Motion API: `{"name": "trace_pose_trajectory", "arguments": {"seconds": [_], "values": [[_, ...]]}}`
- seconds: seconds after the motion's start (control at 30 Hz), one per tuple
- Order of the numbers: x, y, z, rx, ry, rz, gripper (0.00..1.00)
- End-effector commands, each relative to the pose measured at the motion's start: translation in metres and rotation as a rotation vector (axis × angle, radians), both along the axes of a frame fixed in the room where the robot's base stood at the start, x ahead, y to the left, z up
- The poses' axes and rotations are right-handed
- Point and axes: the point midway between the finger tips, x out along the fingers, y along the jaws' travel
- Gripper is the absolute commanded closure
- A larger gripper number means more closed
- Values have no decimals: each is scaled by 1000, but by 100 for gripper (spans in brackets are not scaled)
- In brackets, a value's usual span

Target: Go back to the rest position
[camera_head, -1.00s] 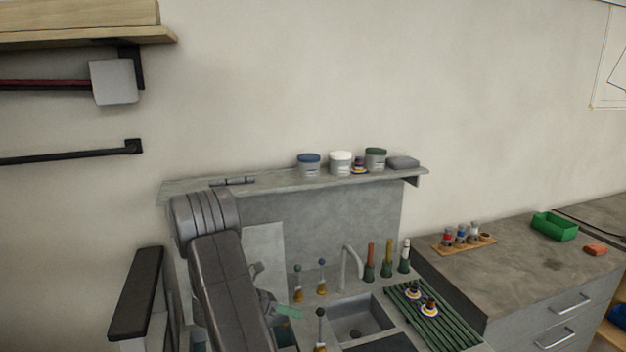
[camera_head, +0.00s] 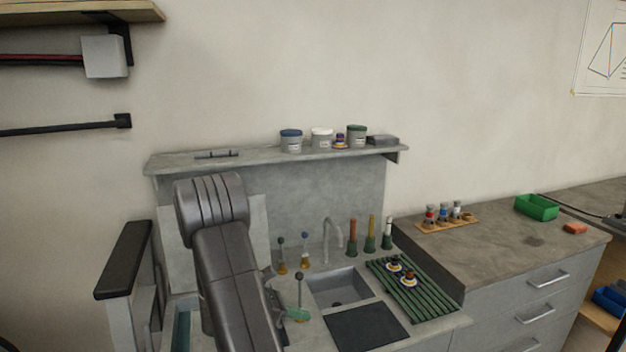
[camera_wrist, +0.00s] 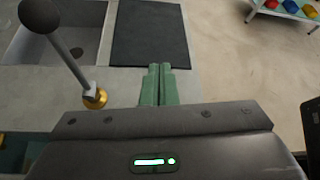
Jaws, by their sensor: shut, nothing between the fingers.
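My gripper (camera_wrist: 159,70) has green fingers and is shut, with nothing between them. In the wrist view its fingertips point toward the near edge of a dark mat (camera_wrist: 148,35) on the grey counter. In the head view the gripper (camera_head: 299,314) is partly hidden behind my dark grey arm, low over the counter to the left of the mat (camera_head: 366,330). A tool with a dark ball top and brass foot (camera_wrist: 72,60) stands to the left of the fingers; it also shows in the head view (camera_head: 299,290).
A sink (camera_head: 340,286) with a tap lies behind the mat. A green slatted rack (camera_head: 425,300) holds small items on the right. Several upright coloured tools stand behind it. A shelf (camera_head: 270,157) with jars runs along the wall. Floor shows beyond the counter in the wrist view.

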Motion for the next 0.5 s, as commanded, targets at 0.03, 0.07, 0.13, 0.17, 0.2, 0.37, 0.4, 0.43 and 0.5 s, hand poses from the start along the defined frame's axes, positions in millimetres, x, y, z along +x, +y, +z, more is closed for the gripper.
{"name": "trace_pose_trajectory", "arguments": {"seconds": [0.03, 0.07, 0.13, 0.17, 0.2, 0.37, 0.4, 0.43, 0.5], "values": [[-1, 0, -8, 9, -23, 2, 100], [-2, 0, -9, 14, -38, 1, 100], [-4, -1, -12, 23, -70, 1, 100], [-4, -1, -14, 27, -83, 1, 100], [-5, -1, -15, 34, -101, 1, 100], [-9, -3, -22, 55, -168, 2, 100], [-10, -3, -24, 60, -185, 1, 100], [-11, -3, -26, 64, -195, 0, 100], [-12, -4, -29, 74, -224, 1, 100]]}}
